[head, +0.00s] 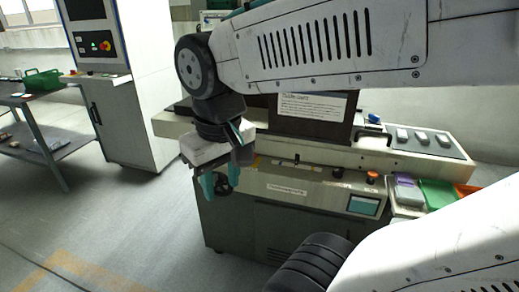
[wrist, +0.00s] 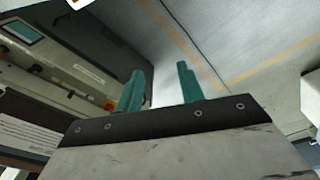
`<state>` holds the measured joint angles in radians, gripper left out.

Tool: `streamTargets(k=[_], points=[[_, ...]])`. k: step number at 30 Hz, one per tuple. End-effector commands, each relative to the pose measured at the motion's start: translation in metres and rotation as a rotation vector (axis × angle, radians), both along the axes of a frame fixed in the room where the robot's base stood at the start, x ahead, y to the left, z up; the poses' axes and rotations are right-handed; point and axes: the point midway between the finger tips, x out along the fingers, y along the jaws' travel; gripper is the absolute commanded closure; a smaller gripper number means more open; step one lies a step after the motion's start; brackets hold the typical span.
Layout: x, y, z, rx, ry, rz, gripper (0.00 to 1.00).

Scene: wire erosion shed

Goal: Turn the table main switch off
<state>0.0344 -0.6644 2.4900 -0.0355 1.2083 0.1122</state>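My gripper (head: 221,182) hangs in front of the left part of the grey machine table (head: 290,215). Its two teal fingers are apart with nothing between them, as the wrist view (wrist: 160,86) also shows. In the wrist view, a small red-and-yellow switch (wrist: 109,104) sits on the table's front panel, just left of the left finger and partly close behind it. It looks like the main switch, but no label on it is readable and its position cannot be told. In the head view my gripper seems to cover that end of the panel.
The panel also carries an orange-red button (head: 372,176), dark knobs and a small screen (head: 363,206). Purple, green and orange bins (head: 437,193) stand at the right. A tall control cabinet (head: 125,100) with its own red button stands at the left. Floor in front is clear.

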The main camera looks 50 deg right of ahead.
Motion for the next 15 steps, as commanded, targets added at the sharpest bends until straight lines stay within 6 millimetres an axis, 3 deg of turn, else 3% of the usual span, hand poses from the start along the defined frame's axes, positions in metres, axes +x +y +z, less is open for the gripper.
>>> streamTargets(k=[8, 15], points=[[0.120, -0.073, 0.015, -0.070, 0.010, -0.498, 0.62], [0.222, -0.164, -0.014, -0.138, -0.021, -0.932, 0.62]])
